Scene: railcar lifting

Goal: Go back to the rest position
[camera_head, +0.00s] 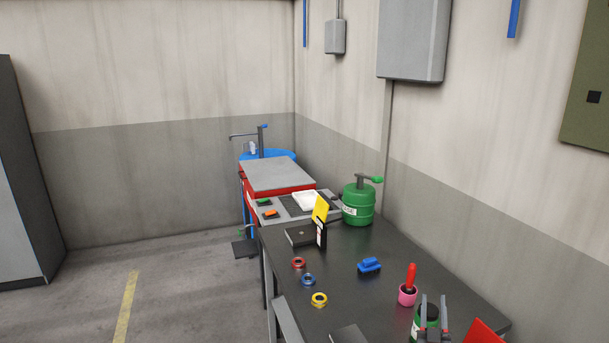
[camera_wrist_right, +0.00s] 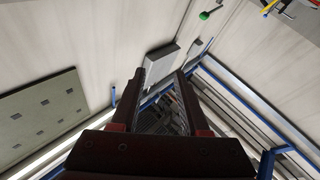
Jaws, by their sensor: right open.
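My left gripper is not in view.
The dark workbench (camera_head: 350,290) holds red (camera_head: 298,263), blue (camera_head: 308,280) and yellow (camera_head: 319,299) rings, a blue brush-like item (camera_head: 369,265), a pink cup (camera_head: 407,295) and a green canister (camera_head: 358,206). A red cart (camera_head: 285,178) stands beyond. Floor at left is clear.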

